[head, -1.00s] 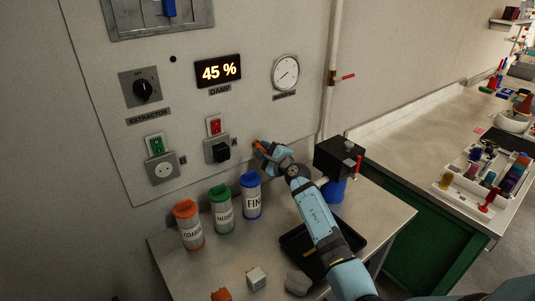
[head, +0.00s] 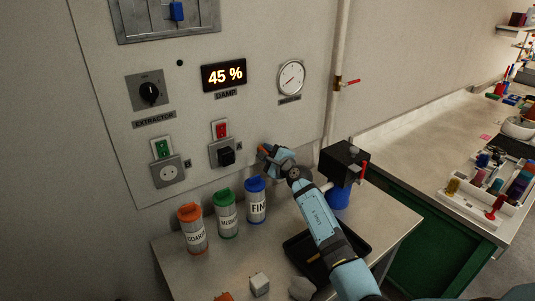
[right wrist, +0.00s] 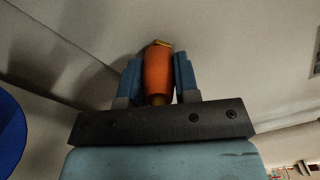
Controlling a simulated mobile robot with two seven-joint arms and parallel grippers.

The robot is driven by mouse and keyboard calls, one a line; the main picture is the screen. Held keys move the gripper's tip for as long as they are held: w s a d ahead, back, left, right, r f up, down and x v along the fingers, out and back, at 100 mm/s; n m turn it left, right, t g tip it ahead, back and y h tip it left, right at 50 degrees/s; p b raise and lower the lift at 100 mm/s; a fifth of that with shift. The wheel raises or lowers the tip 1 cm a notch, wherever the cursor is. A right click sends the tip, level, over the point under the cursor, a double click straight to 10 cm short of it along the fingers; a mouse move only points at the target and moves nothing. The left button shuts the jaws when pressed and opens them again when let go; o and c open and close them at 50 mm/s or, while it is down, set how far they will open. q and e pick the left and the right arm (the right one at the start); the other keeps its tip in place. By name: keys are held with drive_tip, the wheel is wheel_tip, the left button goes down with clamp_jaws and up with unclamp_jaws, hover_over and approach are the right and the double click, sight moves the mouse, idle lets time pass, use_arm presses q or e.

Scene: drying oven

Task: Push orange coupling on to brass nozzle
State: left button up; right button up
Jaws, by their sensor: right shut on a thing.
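My right gripper (head: 266,152) is shut on the orange coupling (right wrist: 158,75), close to the wall panel's lower right edge. In the right wrist view the coupling stands upright between the blue fingers (right wrist: 158,80), with a yellowish, brass-coloured edge at its far end. A small brownish-yellow piece also shows at its near end. In the head view only a small orange bit shows at the fingertips. I cannot pick out the brass nozzle for certain, or tell whether the coupling touches it. My left gripper is not in view.
Orange, green and blue-lidded jars (head: 192,228) stand on the small table left of my arm. A black box (head: 343,163) with a red lever and a black tray (head: 298,246) are close to my right arm. A vertical pipe (head: 335,115) with a red-handled valve runs above.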

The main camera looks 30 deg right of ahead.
drive_tip(key=o, duration=1)
drive_tip(key=s, duration=0.4)
drive_tip(key=s+d, duration=0.1)
drive_tip(key=s, duration=0.8)
drive_tip(key=shift+s+d, duration=0.3)
drive_tip(key=shift+d, duration=0.1)
drive_tip(key=shift+s+f, duration=0.1)
